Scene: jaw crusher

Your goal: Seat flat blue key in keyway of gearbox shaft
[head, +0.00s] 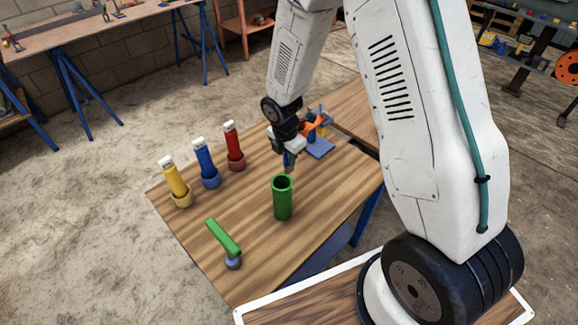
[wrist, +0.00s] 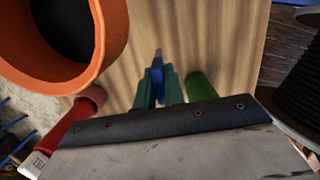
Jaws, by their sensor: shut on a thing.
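My gripper (head: 289,160) is over the wooden table, behind the green tube. In the wrist view its teal fingers (wrist: 157,88) are shut on the flat blue key (wrist: 157,80), which shows as a narrow blue strip between them. A small grey tip (wrist: 158,54) shows just beyond the key; I cannot tell if it belongs to the key or lies apart. The head view shows little of the key. I cannot clearly pick out the gearbox shaft or its keyway, nor whether the key touches anything.
A green hollow tube (head: 283,200) stands close in front of my gripper. Yellow (head: 174,177), blue (head: 205,159) and red (head: 233,142) bottles stand in holders at left. A green bar (head: 223,238) is at the front. A blue plate (head: 319,149) lies behind.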

